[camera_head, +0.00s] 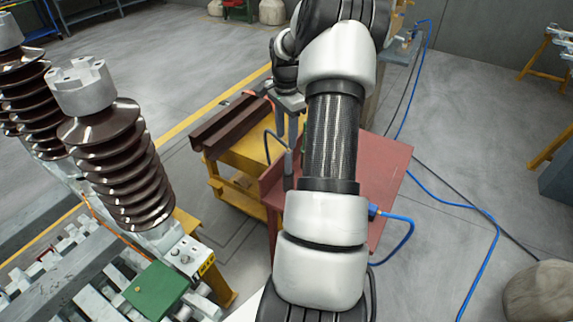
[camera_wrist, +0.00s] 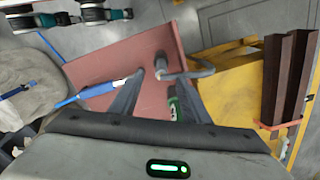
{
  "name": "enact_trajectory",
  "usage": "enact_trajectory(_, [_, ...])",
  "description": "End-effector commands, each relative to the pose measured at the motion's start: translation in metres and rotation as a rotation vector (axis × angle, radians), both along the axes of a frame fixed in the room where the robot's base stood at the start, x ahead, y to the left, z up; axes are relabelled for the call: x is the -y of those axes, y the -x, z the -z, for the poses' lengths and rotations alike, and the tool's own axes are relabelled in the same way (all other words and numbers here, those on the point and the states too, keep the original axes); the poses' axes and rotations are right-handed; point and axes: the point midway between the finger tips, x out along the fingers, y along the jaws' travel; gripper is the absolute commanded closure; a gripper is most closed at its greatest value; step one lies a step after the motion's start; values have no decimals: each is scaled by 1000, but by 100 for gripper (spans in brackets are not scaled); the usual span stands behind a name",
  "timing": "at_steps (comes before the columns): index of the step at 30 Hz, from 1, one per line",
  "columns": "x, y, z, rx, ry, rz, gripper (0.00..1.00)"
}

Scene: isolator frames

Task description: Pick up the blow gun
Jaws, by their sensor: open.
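What looks like the blow gun, a dark grey body with a thin bent tube, stands at the edge of the red tabletop in the head view (camera_head: 288,172). In the wrist view the blow gun (camera_wrist: 161,64) shows between and just beyond my fingertips. Its tube points right, past the right finger. A blue hose with a blue coupling (camera_wrist: 100,89) and silver end runs toward it and passes behind the left finger. My gripper (camera_wrist: 162,78) is open with nothing held; it also shows in the head view (camera_head: 291,135). My arm hides much of the tabletop.
The red table (camera_head: 385,165) has a raised edge. A yellow stand (camera_head: 235,185) with brown beams (camera_head: 228,125) is close on the left. Ribbed brown insulators (camera_head: 118,165) stand further left. Blue hose (camera_head: 470,202) lies on the floor at right. A small green item (camera_wrist: 173,108) shows by the right finger.

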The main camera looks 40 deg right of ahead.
Motion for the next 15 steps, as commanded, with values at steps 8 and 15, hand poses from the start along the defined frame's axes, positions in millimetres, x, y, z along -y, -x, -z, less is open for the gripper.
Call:
enact_trajectory(8, [-1,1,58,-1,-3,-1,57])
enact_trajectory(15, [0,-1,76,1,0,-3,57])
